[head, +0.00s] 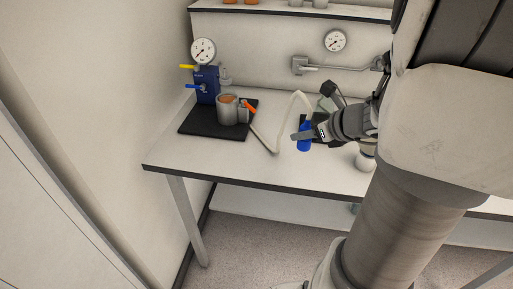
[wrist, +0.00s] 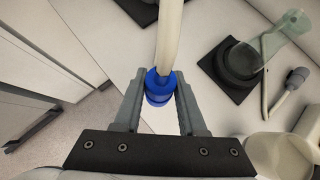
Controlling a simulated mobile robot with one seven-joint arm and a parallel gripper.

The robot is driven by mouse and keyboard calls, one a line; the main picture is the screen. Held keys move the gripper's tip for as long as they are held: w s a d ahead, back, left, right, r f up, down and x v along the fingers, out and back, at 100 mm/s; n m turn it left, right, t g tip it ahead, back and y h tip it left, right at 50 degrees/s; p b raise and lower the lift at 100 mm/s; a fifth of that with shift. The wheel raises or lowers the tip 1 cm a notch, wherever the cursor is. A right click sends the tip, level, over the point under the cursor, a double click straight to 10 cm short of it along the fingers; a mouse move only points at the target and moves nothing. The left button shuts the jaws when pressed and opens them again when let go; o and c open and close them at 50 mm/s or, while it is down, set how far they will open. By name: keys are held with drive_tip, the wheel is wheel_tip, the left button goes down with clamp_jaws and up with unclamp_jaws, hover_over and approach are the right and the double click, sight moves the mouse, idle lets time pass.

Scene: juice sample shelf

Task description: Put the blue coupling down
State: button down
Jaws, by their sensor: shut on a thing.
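The blue coupling (head: 304,137) is at the end of a pale hose (head: 300,102). My gripper (head: 308,136) is shut on it, above the right-middle part of the white table (head: 230,166). In the wrist view the blue coupling (wrist: 159,88) sits between my two grey fingers, with the pale hose (wrist: 169,40) running from it to the top. I cannot tell from these views whether the coupling touches the table.
A blue device with a gauge (head: 206,84) and a grey cup (head: 227,109) stand on a black mat (head: 208,131) at left. A dark round base (wrist: 238,60), a grey-tipped hose (wrist: 290,88) and a clear round vessel (wrist: 280,156) lie right of my fingers. The table's front-left is clear.

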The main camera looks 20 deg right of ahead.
drive_tip(key=w+a+f+b, duration=0.1)
drive_tip(key=w+f, duration=0.1)
drive_tip(key=w, duration=0.1)
drive_tip(key=w+a+f+b, duration=0.1)
drive_tip(key=w+a+f, duration=0.1)
drive_tip(key=w, duration=0.1)
drive_tip(key=w+a+f+b, duration=0.1)
drive_tip(key=w+f, duration=0.2)
drive_tip(key=w, duration=0.1)
drive_tip(key=shift+w+a, duration=0.1)
drive_tip(key=shift+a, duration=0.3)
drive_tip(key=shift+w+f+b, duration=0.15)
drive_tip(key=shift+f+b, duration=1)
drive_tip(key=shift+f, duration=0.9)
drive_tip(key=shift+f, duration=0.15)
drive_tip(key=shift+c, duration=2.4)
unclamp_jaws()
